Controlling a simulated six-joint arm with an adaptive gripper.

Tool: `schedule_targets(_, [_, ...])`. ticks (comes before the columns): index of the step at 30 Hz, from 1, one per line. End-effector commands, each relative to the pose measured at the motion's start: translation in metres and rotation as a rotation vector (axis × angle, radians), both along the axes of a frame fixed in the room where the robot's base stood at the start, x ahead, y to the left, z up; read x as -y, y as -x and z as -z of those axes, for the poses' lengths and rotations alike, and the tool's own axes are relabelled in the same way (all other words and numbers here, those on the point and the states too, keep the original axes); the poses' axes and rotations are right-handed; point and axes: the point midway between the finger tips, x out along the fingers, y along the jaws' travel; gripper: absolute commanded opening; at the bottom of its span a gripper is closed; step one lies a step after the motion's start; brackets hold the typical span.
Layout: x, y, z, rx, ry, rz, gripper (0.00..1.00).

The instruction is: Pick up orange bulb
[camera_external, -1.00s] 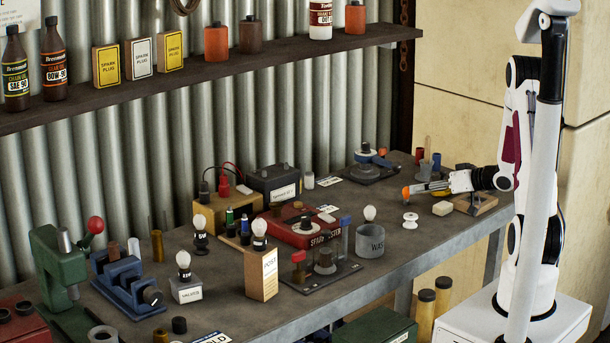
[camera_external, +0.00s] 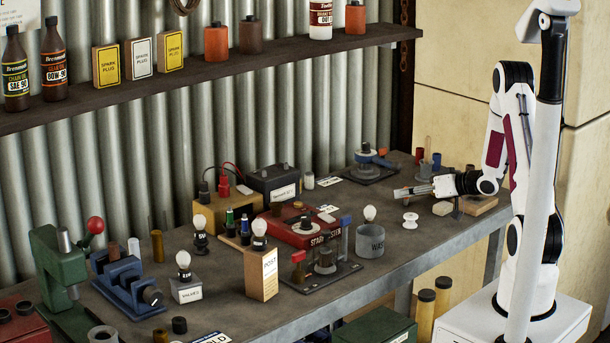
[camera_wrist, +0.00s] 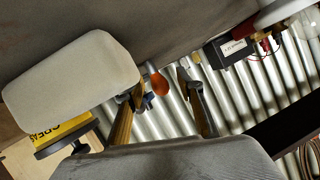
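The orange bulb (camera_wrist: 160,84) shows in the wrist view between the fingers of my gripper (camera_wrist: 161,82), closer to the left one. Its grey base points up in that picture, towards the dark grey bench top. The two fingers stand apart, with a visible gap around the bulb, so my gripper is open. In the external view my gripper (camera_external: 404,192) reaches left, low over the far right part of the bench. The orange bulb does not show there; my gripper seems to hide it.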

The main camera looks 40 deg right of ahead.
Motion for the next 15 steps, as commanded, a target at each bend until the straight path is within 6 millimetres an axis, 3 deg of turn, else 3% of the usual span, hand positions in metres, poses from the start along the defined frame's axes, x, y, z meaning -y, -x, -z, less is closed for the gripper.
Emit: schedule_targets(15, [-0.0022, -0.0096, 0.0039, 0.000, 0.000, 0.001, 0.37])
